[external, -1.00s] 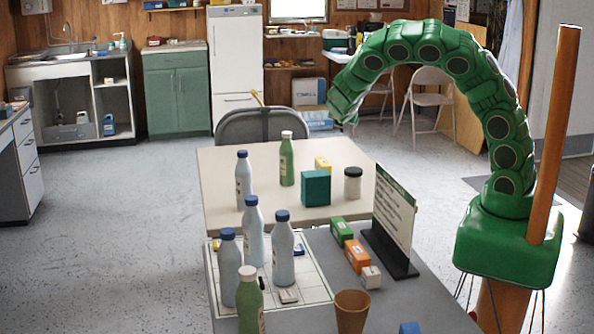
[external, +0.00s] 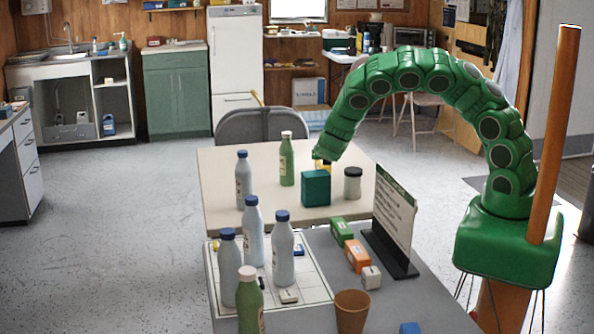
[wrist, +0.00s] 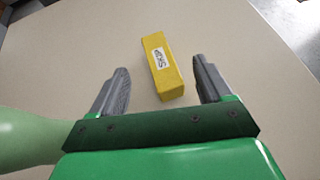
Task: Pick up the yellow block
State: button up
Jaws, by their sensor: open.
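The yellow block (wrist: 162,68) lies on the beige table, with a white label showing on it in the wrist view. It sits between and slightly beyond the two grey fingers of my gripper (wrist: 158,88), which are open and not touching it. In the external view my gripper (external: 322,161) is low over the far table, and the yellow block is mostly hidden behind the gripper and a dark green box.
The dark green box (external: 315,188) stands just in front of my gripper. A white jar (external: 352,183) is to its right and a green bottle (external: 287,160) to its left. A sign (external: 394,215) stands on the nearer grey table among several bottles and small boxes.

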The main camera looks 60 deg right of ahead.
jog(key=shift+f, duration=0.8)
jog(key=shift+x, duration=2.45)
jog(key=c, duration=1.3)
jog(key=shift+o, duration=0.2)
jog(key=shift+r, duration=0.15)
